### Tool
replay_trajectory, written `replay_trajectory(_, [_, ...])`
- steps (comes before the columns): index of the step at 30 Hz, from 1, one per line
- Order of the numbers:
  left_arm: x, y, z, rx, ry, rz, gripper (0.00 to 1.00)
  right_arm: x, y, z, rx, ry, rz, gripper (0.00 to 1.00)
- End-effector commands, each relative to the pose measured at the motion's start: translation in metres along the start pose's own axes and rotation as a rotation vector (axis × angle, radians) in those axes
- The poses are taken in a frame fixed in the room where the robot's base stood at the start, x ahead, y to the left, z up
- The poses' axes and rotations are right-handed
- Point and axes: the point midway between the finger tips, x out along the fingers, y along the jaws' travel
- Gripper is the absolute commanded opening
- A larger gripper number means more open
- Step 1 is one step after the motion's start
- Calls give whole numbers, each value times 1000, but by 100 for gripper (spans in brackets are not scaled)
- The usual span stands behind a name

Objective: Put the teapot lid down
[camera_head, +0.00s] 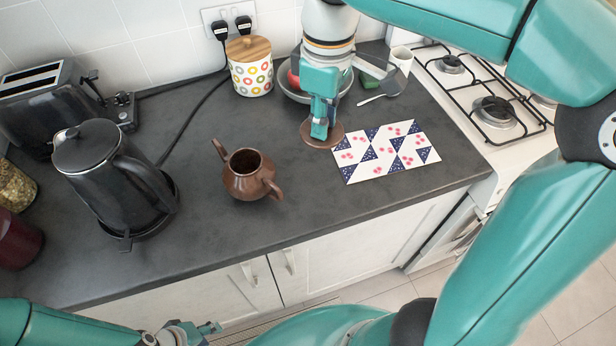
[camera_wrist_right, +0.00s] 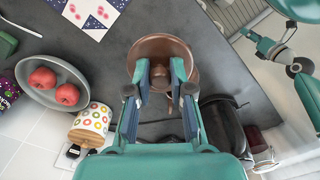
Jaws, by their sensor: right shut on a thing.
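The brown teapot (camera_head: 246,184) stands upright and uncovered on the dark counter, its round opening showing. My right gripper (camera_head: 319,130) is shut on the brown teapot lid (camera_head: 309,138), right of the teapot and beside the patterned mat's left edge. I cannot tell whether the lid touches the counter. In the right wrist view the lid (camera_wrist_right: 165,45) shows as a brown disc between and beyond the fingers (camera_wrist_right: 162,78). My left gripper (camera_head: 207,329) is low at the bottom edge, in front of the cabinets, away from the teapot; its opening is unclear.
A patterned mat (camera_head: 386,151) lies bare on the counter. A black kettle (camera_head: 100,175) and toaster (camera_head: 40,95) stand left. The hob (camera_head: 480,90) is right. Counter in front of the teapot is clear.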

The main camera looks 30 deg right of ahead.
Motion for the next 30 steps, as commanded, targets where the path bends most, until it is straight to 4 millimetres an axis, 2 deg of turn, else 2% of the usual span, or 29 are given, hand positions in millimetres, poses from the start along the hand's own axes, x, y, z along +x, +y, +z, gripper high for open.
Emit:
replay_trajectory(5, [2,-1,0,0,-1,0,40,31,-1,0,-6,-6,-3,0])
replay_trajectory(12, [4,-1,0,0,0,0,40,95,-1,0,-6,-8,-4,0])
replay_trajectory(18, [3,-1,0,0,0,0,40,138,-1,-1,-7,-6,-4,0])
replay_trajectory(26, [4,-1,0,0,0,0,40,159,0,-3,-7,-2,-2,0])
replay_trajectory(30, [4,-1,0,0,0,0,40,179,0,-2,-7,-5,-3,0])
